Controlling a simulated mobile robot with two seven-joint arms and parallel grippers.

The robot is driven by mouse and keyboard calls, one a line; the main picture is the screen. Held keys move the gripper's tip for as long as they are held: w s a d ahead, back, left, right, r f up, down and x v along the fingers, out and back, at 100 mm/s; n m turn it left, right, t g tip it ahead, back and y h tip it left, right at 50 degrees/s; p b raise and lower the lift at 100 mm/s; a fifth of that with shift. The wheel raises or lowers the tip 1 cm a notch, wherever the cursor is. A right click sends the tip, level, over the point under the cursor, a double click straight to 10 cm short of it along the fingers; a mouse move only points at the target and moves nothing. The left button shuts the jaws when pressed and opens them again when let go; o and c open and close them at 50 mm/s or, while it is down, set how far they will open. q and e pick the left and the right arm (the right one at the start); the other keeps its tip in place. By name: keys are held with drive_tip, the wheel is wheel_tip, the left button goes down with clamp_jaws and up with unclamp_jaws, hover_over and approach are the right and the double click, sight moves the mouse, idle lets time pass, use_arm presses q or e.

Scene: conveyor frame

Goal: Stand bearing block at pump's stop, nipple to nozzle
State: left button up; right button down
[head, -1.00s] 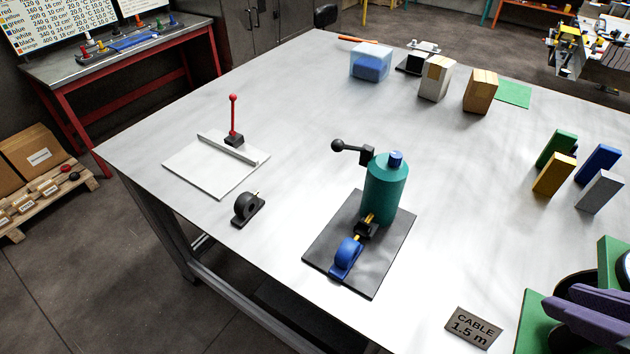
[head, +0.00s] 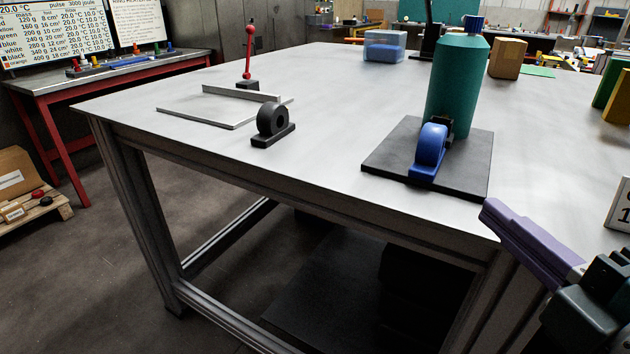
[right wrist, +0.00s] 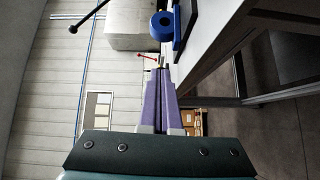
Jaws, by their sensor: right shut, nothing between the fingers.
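The blue bearing block (head: 430,150) stands upright on the pump's dark base plate (head: 385,170), in front of the green pump (head: 455,85). The blue block hides the nozzle, so I cannot tell whether nipple and nozzle touch. In the right wrist view the blue block (right wrist: 162,26) shows at the top with its round hole. A black bearing block (head: 272,122) stands on the table to the left. My right gripper (head: 490,212) has purple fingers, shut and empty, off the table's front edge, right of and apart from the blue block. My left gripper is out of view.
The grey table (head: 330,110) has clear room between the black block and the pump. A clear blue box (head: 384,46) and a wooden block (head: 507,58) are behind.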

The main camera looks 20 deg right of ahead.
drive_tip(key=f, duration=0.1)
approach(440, 154)
drive_tip(key=shift+n+y, duration=0.3)
drive_tip(key=shift+n, duration=0.1)
drive_tip(key=w+a, duration=0.1)
drive_tip(key=a, duration=0.1)
drive_tip(key=w+a, duration=0.2)
drive_tip(key=shift+w+a+r, duration=0.1)
drive_tip(key=shift+w+a, duration=0.15)
drive_tip(key=shift+a, duration=0.15)
drive_tip(key=w+d, duration=0.2)
drive_tip(key=shift+w+d, duration=0.15)
drive_tip(key=shift+w, duration=0.2)
drive_tip(key=shift+w+d, duration=0.35)
drive_tip(key=shift+w+d+b, duration=0.5)
drive_tip(key=shift+w+d, duration=0.35)
drive_tip(key=shift+d, duration=0.1)
drive_tip(key=shift+w+d, duration=0.2)
drive_tip(key=shift+d, duration=0.05)
